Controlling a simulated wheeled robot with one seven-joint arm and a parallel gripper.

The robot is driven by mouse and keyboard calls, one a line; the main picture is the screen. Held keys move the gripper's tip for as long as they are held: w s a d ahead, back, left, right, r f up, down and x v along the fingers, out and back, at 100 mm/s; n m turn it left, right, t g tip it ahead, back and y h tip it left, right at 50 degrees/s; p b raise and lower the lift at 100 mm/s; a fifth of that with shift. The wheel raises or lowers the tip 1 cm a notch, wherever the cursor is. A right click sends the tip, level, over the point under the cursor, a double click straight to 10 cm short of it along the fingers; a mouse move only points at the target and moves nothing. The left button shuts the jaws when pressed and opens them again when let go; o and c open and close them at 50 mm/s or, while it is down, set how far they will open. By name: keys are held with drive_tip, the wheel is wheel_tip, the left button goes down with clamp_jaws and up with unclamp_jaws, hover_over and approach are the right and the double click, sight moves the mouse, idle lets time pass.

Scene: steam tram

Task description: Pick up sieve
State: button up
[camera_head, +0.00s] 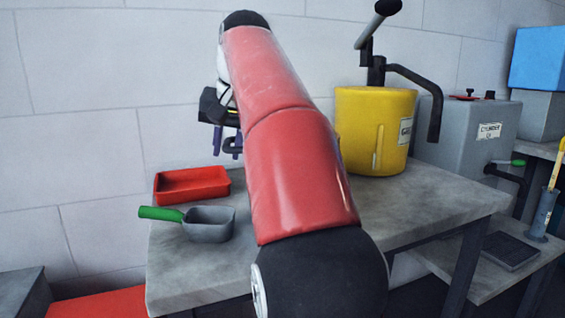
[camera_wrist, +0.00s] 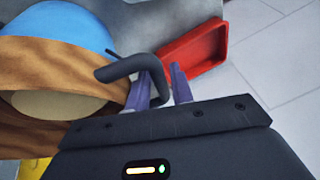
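My gripper (camera_head: 228,145) is left of my red arm in the head view, above the worktable. In the wrist view its two purple fingers (camera_wrist: 161,88) stand apart, so it is open. A dark bent rod (camera_wrist: 128,66) comes from the left, its end at the fingers; I cannot tell whether it touches them. A round, wood-brown banded thing (camera_wrist: 105,82) with a pale inside and a blue part behind fills the left of the wrist view. It may be the sieve, but I cannot tell for sure. My arm hides this area in the head view.
A red tray (camera_head: 192,185) and a grey scoop (camera_head: 208,224) with a green handle lie on the table's left. The tray also shows in the wrist view (camera_wrist: 196,50). A yellow drum (camera_head: 373,130) with a dark crank and a grey box (camera_head: 465,135) stand right.

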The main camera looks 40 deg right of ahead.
clamp_jaws()
drive_tip(key=shift+r, duration=0.15)
wheel_tip(320, 180, up, 10)
drive_tip(key=p, duration=0.6)
drive_tip(key=shift+f, duration=0.2)
drive_tip(key=shift+s+d+f+b, duration=0.1)
drive_tip(key=shift+d+f+b, duration=0.05)
drive_tip(key=shift+f+b, duration=2.65)
drive_tip(key=shift+f+p, duration=0.35)
drive_tip(key=shift+p, duration=0.05)
